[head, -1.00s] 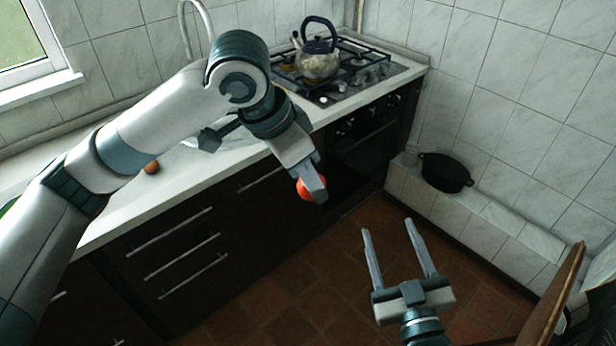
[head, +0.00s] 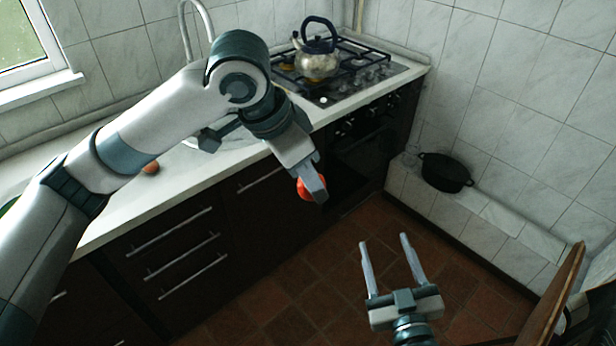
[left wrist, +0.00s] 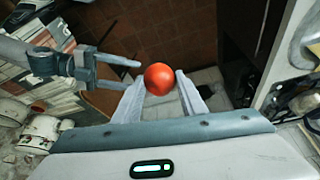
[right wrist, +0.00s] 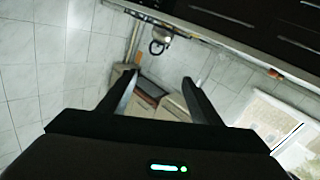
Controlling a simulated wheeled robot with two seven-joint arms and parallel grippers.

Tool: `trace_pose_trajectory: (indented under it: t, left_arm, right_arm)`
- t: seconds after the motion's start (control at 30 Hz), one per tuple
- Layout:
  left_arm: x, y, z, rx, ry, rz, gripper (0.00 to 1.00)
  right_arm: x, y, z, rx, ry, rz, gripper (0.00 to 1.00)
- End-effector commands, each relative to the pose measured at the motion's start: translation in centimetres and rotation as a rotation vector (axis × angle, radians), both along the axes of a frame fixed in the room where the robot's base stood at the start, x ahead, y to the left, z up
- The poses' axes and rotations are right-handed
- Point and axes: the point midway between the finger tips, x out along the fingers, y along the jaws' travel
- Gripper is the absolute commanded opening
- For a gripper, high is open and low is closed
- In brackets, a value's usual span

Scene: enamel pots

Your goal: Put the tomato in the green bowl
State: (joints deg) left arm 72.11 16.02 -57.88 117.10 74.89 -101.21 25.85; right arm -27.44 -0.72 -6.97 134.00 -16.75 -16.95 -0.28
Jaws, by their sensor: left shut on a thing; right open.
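My left gripper (head: 316,192) is shut on the red tomato (head: 304,188), held in the air in front of the dark cabinets. In the left wrist view the tomato (left wrist: 158,79) sits between the two fingertips. My right gripper (head: 384,240) is open and empty above the tiled floor, lower and to the right of the tomato. It also shows at the left of the left wrist view (left wrist: 118,74). A green sliver (head: 9,206) shows at the far left edge of the head view, mostly hidden behind my left arm; I cannot tell if it is the green bowl.
The white counter (head: 115,205) runs along the wall, with a small brownish round thing (head: 151,167) on it. A kettle (head: 317,62) stands on the gas stove. A black pot (head: 445,172) sits on the tiled ledge at right. A wooden edge (head: 556,300) rises at lower right.

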Motion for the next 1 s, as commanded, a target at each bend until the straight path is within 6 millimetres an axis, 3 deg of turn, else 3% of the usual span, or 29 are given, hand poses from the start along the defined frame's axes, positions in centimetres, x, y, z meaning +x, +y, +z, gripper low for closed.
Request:
trace_pose_trajectory:
  t: [0.23, 0.47, 0.77, 1.0]
  left_arm:
    - [0.0, 0.0, 0.0, 0.0, 0.0, 0.0, 0.15]
    - [0.0, 0.0, 0.0, 0.0, 0.0, 0.0, 0.15]
    - [0.0, 0.0, 0.0, 0.0, 0.0, 0.0, 0.15]
    - [0.0, 0.0, 0.0, 0.0, 0.0, 0.0, 0.15]
  right_arm:
    - [1.0, 1.2, -9.8, 0.005, 0.163, 0.033, 0.58]
    - [0.4, 2.2, -20.2, 0.012, 0.335, 0.059, 0.58]
    - [-3.2, 2.6, -33.3, 0.016, 0.567, 0.081, 0.58]
    - [-8.2, 2.2, -42.9, 0.017, 0.757, 0.085, 0.58]
